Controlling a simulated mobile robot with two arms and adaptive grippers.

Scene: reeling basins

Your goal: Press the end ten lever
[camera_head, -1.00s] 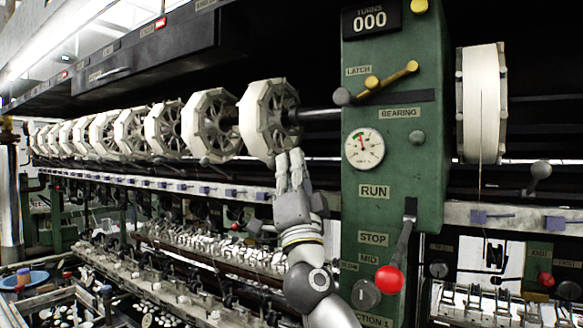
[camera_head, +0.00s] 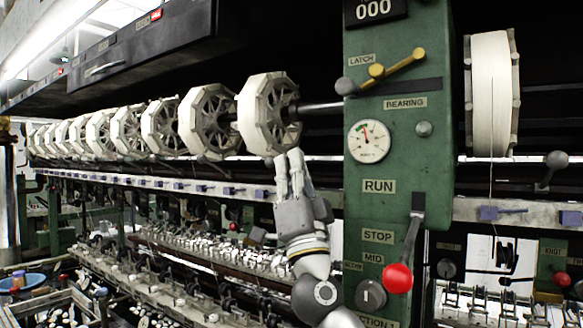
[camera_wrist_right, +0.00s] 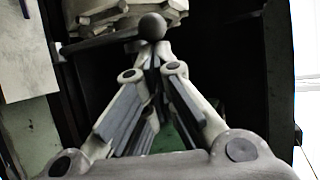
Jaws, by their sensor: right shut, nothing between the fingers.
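My right gripper (camera_head: 290,162) is shut and empty, with its fingers pointing up just below the rim of the nearest white reel (camera_head: 268,114), left of the green post. In the right wrist view the fingertips (camera_wrist_right: 150,55) meet just below a dark ball knob (camera_wrist_right: 152,27), which looks like the end of a lever with a dark arm running left under a pale reel (camera_wrist_right: 125,12). I cannot tell whether the fingers touch the knob. In the head view this knob is hidden by the fingers. No label reading "end ten" can be read. My left gripper is out of view.
The green post (camera_head: 397,150) stands right of my arm, with a red-knobbed lever (camera_head: 398,277) at its RUN and STOP labels and a brass latch handle (camera_head: 390,70). Another ball-knobbed lever (camera_head: 557,160) is at far right. A row of reels recedes left above a pale rail (camera_head: 150,181).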

